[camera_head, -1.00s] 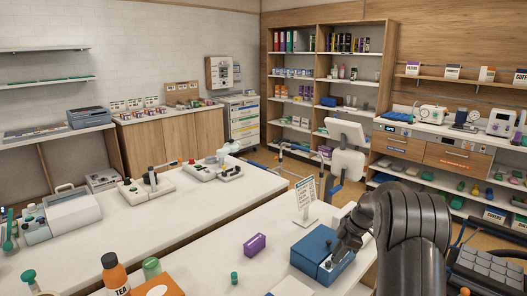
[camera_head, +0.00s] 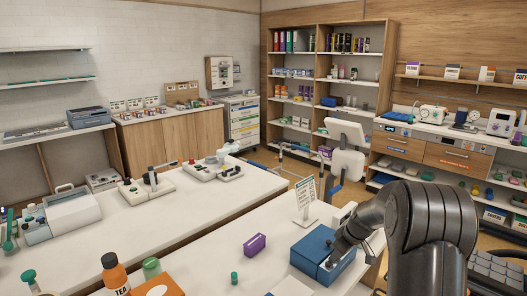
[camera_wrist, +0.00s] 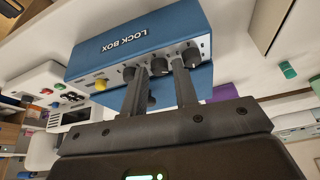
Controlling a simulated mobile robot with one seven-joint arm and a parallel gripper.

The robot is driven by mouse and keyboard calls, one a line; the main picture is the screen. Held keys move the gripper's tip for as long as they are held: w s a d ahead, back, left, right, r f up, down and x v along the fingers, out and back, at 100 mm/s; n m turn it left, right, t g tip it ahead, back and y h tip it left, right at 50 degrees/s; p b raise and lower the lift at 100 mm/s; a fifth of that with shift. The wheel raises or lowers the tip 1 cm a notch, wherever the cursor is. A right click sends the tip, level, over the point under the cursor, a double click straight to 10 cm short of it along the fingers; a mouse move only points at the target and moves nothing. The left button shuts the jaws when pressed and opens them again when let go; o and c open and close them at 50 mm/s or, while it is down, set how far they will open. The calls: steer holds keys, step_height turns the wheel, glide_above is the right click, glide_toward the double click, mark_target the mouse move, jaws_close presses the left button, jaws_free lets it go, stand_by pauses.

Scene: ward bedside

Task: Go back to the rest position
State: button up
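The blue lock box (camera_head: 306,246) stands on the white bedside counter, and its label reads in the wrist view (camera_wrist: 135,38). Its light front panel carries several dark knobs and a yellow knob (camera_wrist: 100,84). My gripper (camera_head: 331,260) is at the box's front panel in the head view, where the fingers are too small to judge. In the wrist view my gripper's two fingers (camera_wrist: 160,68) are apart, with a dark knob showing between them. I cannot tell whether either finger touches a knob.
A purple box (camera_head: 255,244), a small green container (camera_head: 234,278) and an orange bottle (camera_head: 116,275) stand left of the lock box. A sign on a stand (camera_head: 305,199) is behind it. Bare counter lies between the purple and lock boxes.

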steer(key=s+a+r+m+h, duration=0.15)
steer(key=s+a+r, duration=0.25)
steer(key=s+r, duration=0.5)
steer(key=s+a+r+m, duration=0.2)
steer(key=s+a+r, duration=0.2)
steer(key=s+r, duration=0.5)
steer(key=s+a+r+m+t+h, duration=0.1)
steer(key=s+m, duration=0.3)
steer(key=s, duration=1.7)
steer(key=shift+s+a+r+t, duration=0.2)
steer(key=shift+a+r+t, duration=0.15)
steer(key=shift+t, duration=0.15)
steer(key=shift+w, duration=0.1)
